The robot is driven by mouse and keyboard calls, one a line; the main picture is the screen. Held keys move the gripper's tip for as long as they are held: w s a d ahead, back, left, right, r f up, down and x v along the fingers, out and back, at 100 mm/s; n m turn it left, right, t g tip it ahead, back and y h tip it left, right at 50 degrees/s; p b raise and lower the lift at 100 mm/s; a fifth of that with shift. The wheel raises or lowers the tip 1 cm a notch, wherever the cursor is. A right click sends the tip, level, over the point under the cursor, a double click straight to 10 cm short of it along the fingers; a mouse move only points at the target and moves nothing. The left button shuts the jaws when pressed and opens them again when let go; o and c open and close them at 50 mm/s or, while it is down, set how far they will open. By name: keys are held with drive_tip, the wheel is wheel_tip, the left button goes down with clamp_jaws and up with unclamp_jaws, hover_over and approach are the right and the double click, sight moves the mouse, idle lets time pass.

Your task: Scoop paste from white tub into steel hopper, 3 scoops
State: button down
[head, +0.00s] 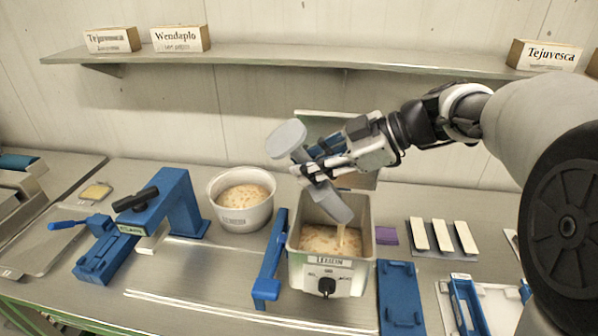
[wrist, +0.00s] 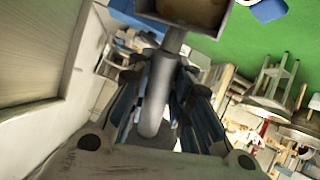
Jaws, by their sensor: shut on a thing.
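The white tub (head: 258,219) stands left of centre in the head view, with pale lumpy paste (head: 243,197) inside. The steel hopper (head: 350,276), with a black knob on its front, stands right of it and also holds paste (head: 318,239). My gripper (head: 318,168) is above the hopper, shut on the grey scoop. The scoop (head: 332,204) tilts steeply down over the hopper opening, and a thin stream of paste falls from it into the hopper. In the wrist view the grey handle (wrist: 155,95) lies between my fingers. The scoop's inside is hidden.
A blue press-like device (head: 150,220) stands left of the tub. A blue bar (head: 270,262) lies between tub and hopper. A blue tray (head: 400,298) and white bars (head: 442,235) are right of the hopper. A shelf (head: 300,59) with signs runs along the wall.

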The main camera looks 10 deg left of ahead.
drive_tip(key=w+d+r+m+y+b, duration=0.1)
drive_tip(key=w+d+r+m+y, duration=0.1)
drive_tip(key=d+y, duration=0.5)
wheel_tip(320, 180, up, 2)
drive_tip(key=shift+w+d+r+m+g, duration=0.2)
drive_tip(key=shift+w+d+m+g, duration=0.15)
drive_tip(key=shift+w+d, duration=0.6)
drive_tip(key=shift+b, duration=0.3)
wheel_tip(320, 180, up, 5)
drive_tip(key=n+t+h, duration=0.1)
drive_tip(key=h, duration=0.4)
drive_tip(key=n+t+h, duration=0.1)
drive_tip(key=n+h, duration=0.1)
drive_tip(key=h, duration=0.4)
drive_tip(key=n+t+h, duration=0.2)
drive_tip(key=h, duration=0.3)
drive_tip(key=shift+h, duration=0.3)
